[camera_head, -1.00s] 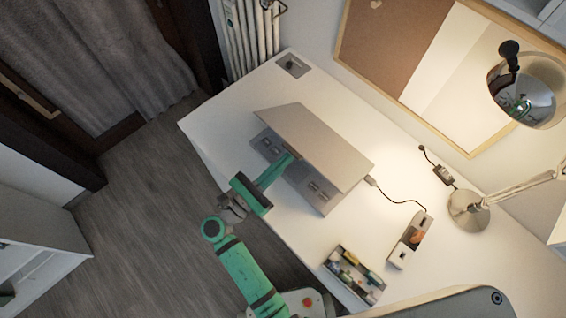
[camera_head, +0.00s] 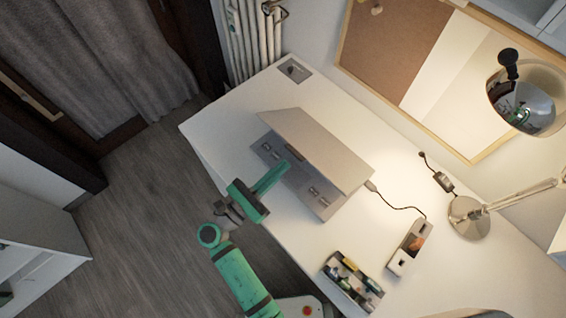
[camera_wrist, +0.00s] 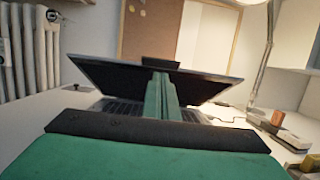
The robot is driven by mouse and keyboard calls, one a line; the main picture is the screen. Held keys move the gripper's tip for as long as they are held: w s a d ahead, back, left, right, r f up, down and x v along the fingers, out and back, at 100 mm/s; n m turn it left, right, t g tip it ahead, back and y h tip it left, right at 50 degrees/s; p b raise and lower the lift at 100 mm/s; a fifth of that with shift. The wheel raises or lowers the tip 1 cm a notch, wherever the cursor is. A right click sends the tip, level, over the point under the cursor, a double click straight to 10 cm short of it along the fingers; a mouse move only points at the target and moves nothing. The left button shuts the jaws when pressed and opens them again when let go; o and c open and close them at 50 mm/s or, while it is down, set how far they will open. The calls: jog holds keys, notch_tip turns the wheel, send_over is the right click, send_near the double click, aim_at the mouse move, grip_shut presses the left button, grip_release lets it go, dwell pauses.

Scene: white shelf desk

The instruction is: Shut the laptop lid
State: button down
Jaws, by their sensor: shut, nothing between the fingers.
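The laptop stands on the white desk with its grey lid (camera_head: 318,146) tilted forward low over the base (camera_head: 322,203), partly closed. In the wrist view, the dark underside of the lid (camera_wrist: 112,77) leans toward me above the keyboard (camera_wrist: 122,106). My green gripper (camera_head: 284,166) is at the laptop's front edge, its fingers shut and empty. In the wrist view, the shut fingers (camera_wrist: 160,92) point up in front of the middle of the lid, their tips near its front edge. I cannot tell whether they touch it.
A cable runs from the laptop to a power strip (camera_head: 409,248). An organizer box (camera_head: 352,282) with small items stands at the desk's front. A desk lamp (camera_head: 468,217) stands to the right. The desk (camera_head: 228,118) is clear left of the laptop.

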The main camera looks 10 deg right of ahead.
jog(key=v, duration=1.1)
